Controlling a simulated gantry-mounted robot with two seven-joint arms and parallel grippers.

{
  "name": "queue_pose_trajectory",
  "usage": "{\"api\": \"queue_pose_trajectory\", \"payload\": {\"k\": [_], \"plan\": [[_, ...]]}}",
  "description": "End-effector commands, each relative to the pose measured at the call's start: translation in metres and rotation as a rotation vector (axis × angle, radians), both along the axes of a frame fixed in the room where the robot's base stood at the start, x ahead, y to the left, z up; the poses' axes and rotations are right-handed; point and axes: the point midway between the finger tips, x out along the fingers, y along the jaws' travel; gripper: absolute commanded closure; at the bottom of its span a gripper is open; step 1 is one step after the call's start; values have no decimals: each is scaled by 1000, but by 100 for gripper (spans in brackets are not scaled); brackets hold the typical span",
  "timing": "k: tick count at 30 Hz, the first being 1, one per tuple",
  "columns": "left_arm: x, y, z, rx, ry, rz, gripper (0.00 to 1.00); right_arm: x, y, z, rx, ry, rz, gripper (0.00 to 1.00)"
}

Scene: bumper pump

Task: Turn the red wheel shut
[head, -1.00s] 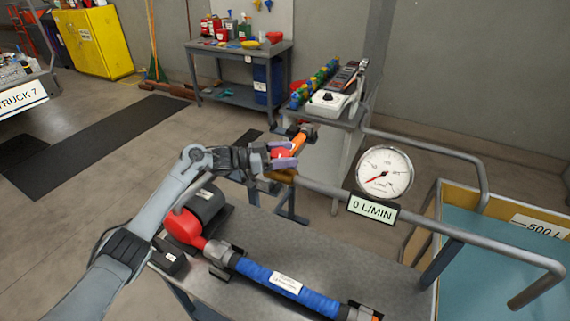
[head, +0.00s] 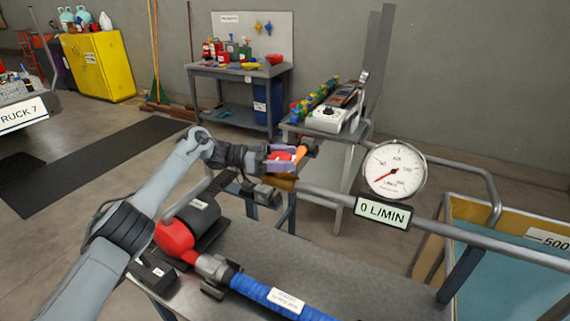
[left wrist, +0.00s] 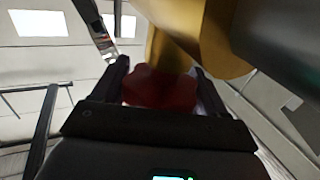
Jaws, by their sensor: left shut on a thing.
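The red wheel (head: 279,155) sits at the left end of the grey pipe, by an orange part (head: 300,153). My left gripper (head: 281,158) is shut on the red wheel, with its purple-grey fingers on either side of it. In the left wrist view the red wheel (left wrist: 160,88) shows dark between the two fingers, with a yellow body behind it. The round gauge (head: 394,170) has its red needle at the low left, and the sign below it (head: 383,212) reads 0 L/MIN. My right gripper is not in view.
A grey bench (head: 330,258) below carries a red and black pump (head: 190,228) and a blue hose (head: 275,293). A side table with a white dial box (head: 331,117) stands behind the wheel. A yellow-rimmed tank (head: 482,213) is at right.

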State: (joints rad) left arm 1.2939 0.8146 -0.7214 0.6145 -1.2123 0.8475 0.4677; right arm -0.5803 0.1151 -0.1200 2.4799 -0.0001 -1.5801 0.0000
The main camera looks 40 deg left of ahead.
Motion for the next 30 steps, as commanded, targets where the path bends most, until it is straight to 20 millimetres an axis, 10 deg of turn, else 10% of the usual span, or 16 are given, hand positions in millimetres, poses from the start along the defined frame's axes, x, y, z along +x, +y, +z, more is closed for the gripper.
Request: {"api": "queue_pose_trajectory", "payload": {"k": [18, 19, 22, 30], "plan": [[0, -2, 0, 1, -1, -17, 58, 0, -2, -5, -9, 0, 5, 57], [0, -2, 0, 1, -1, -17, 26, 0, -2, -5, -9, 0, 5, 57], [0, -2, 0, 1, -1, -17, 11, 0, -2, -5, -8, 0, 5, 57], [0, -1, 0, 0, 0, -16, 7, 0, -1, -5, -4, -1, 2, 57]]}}
